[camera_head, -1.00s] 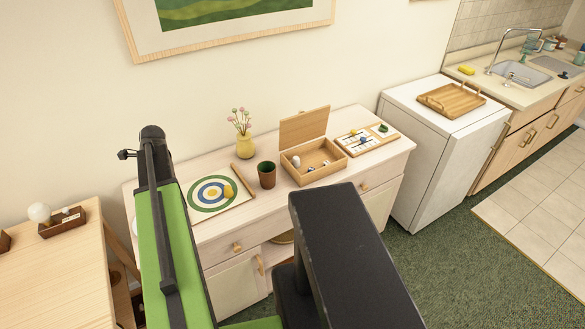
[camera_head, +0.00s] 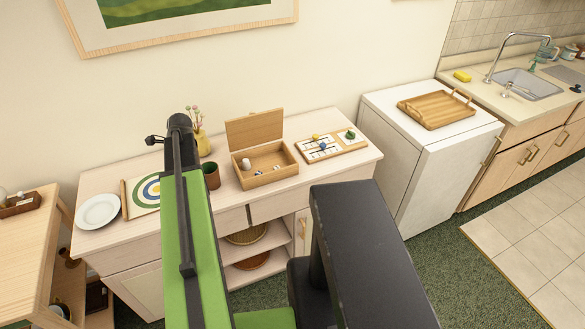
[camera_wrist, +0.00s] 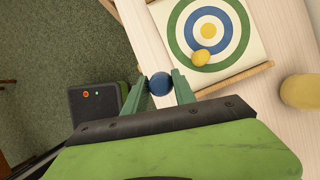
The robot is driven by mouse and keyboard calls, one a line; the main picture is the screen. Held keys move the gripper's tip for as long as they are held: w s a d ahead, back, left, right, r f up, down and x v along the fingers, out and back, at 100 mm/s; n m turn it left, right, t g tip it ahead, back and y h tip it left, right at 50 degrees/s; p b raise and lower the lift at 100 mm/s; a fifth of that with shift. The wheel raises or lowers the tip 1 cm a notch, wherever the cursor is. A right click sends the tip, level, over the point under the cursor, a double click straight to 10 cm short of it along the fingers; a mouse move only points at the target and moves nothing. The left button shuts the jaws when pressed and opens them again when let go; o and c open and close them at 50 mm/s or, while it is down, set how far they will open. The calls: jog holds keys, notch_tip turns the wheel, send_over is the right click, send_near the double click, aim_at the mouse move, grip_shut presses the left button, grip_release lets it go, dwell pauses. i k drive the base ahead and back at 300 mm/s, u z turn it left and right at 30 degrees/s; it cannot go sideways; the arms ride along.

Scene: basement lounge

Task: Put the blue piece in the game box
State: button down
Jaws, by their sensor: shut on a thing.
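The blue piece (camera_wrist: 160,84) is a small round ball in the wrist view. My gripper (camera_wrist: 161,80) is shut on it, one green finger on each side, near the dresser's edge and the target board. The game box seems to be the open wooden box (camera_head: 270,179) on the dresser in the head view. Its lid (camera_head: 255,129) stands up at the back, and a white piece and small dice-like pieces lie inside. My gripper's fingers and the blue piece cannot be made out in the head view.
A target board (camera_wrist: 240,48) with a yellow piece (camera_wrist: 200,58) lies on the dresser (camera_head: 110,238). A cup (camera_head: 211,175) and a flower vase (camera_head: 203,142) stand left of the box. A board with small pieces (camera_head: 350,147) lies right of it. A white plate (camera_head: 97,211) is far left.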

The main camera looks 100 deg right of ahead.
aim_at(280, 163)
jog(key=u, duration=0.05)
jog(key=k, duration=1.85)
jog(key=z, duration=0.55)
